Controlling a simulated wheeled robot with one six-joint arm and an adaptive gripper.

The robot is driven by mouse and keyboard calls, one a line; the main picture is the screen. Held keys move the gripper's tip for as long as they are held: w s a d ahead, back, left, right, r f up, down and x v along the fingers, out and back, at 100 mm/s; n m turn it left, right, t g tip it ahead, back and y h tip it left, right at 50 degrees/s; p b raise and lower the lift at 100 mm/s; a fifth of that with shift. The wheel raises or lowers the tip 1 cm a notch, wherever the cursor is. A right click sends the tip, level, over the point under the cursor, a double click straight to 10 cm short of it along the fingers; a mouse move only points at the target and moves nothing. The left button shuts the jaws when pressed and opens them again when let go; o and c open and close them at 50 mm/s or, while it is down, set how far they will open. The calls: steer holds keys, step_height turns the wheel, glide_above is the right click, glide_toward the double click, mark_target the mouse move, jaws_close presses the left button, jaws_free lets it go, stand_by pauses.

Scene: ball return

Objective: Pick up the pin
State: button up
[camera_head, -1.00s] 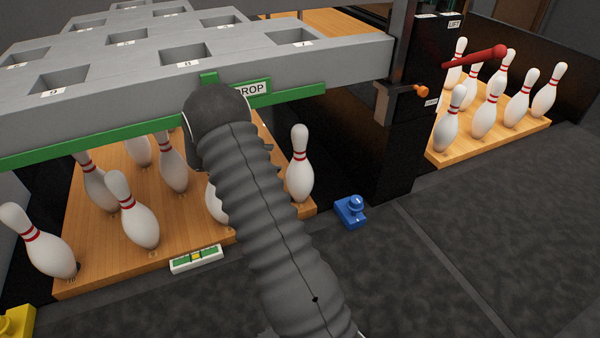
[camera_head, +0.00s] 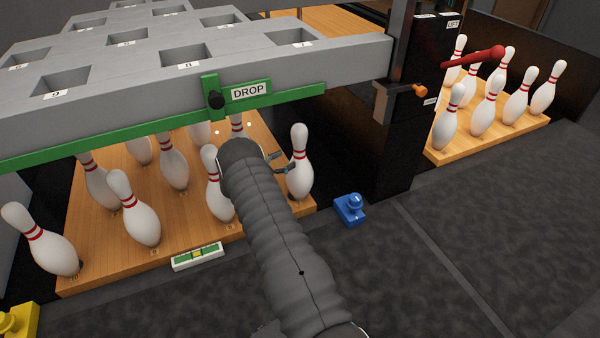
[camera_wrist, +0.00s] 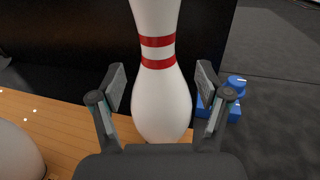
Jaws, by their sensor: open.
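A white pin (camera_head: 300,168) with red neck bands stands upright at the right front corner of the wooden deck, under the grey rack. My gripper (camera_head: 283,163) is open beside it, with its fingers pointing at its body from the left. In the wrist view the pin (camera_wrist: 160,95) stands between the two open fingers of my gripper (camera_wrist: 162,88), with a gap showing on each side. The pin's top is cut off in the wrist view, and its base is partly hidden behind my gripper.
The grey rack with a green DROP bar (camera_head: 130,137) hangs above. A blue knob device (camera_head: 350,209) sits on the floor to the right. More pins stand on another deck (camera_head: 490,143).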

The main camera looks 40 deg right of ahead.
mark_target(295, 152)
steer(key=shift+w+d+r, duration=0.1)
steer(key=shift+d, duration=1.85)
steer(key=shift+w+d+r, duration=0.1)
steer(key=shift+d, duration=1.85)
jaws_close()
steer(key=shift+r, duration=0.25)
